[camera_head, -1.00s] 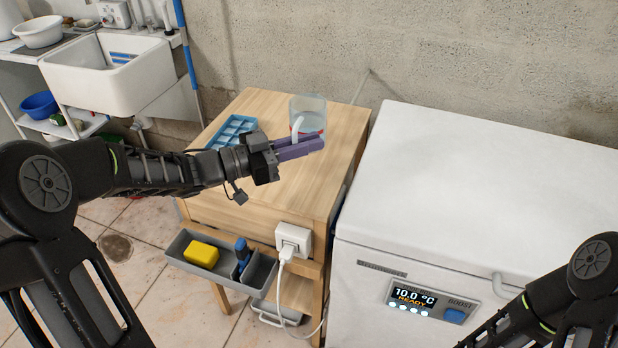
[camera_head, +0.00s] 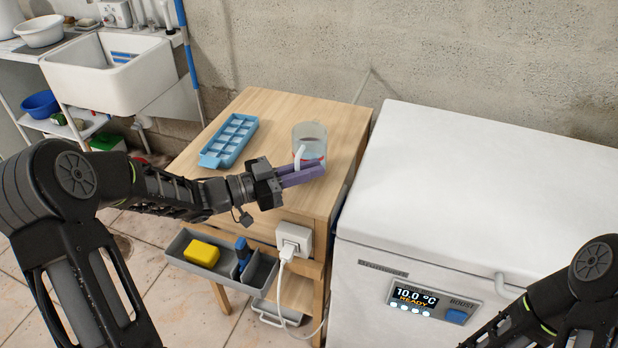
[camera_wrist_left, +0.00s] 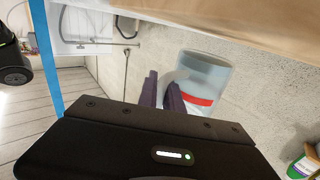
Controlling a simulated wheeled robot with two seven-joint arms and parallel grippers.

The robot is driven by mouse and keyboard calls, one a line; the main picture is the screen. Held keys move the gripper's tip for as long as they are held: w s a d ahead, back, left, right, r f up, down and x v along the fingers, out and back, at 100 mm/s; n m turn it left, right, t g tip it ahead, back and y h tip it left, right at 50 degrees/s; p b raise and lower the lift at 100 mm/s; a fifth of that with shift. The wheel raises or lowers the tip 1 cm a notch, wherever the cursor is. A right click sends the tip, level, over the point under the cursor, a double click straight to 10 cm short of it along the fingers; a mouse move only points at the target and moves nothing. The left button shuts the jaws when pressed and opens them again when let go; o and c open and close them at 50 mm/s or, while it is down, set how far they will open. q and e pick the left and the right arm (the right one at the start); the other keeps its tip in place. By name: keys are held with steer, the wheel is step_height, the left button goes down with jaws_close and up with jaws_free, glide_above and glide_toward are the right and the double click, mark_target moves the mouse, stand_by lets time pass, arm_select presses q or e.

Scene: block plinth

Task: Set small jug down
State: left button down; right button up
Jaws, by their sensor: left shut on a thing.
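The small jug (camera_head: 310,137) is clear, with a white handle and a red band low on its side. It looks upright, over the right part of the wooden table top (camera_head: 283,112). My left gripper (camera_head: 312,173) is shut on the jug's handle, at the near side of the jug. In the left wrist view the jug (camera_wrist_left: 206,78) shows just beyond the purple fingers (camera_wrist_left: 162,92). Whether its base touches the table cannot be told. My right arm shows at the lower right, but its gripper is out of view.
A blue ice tray (camera_head: 230,141) lies on the table, left of the jug. A white freezer (camera_head: 480,190) stands close on the table's right. A grey caddy (camera_head: 222,272) with a yellow sponge (camera_head: 202,252) and a white plug (camera_head: 294,238) are at the table's front.

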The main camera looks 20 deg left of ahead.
arm_select(q)
steer(key=shift+f, duration=1.2)
steer(key=shift+f, duration=0.1)
steer(key=shift+f, duration=0.15)
steer(key=c, duration=1.5)
jaws_free()
steer(key=shift+r, duration=0.2)
steer(key=shift+a, duration=0.2)
steer(key=v, duration=1.1)
steer(key=shift+s+a, duration=0.2)
steer(key=shift+s, duration=0.1)
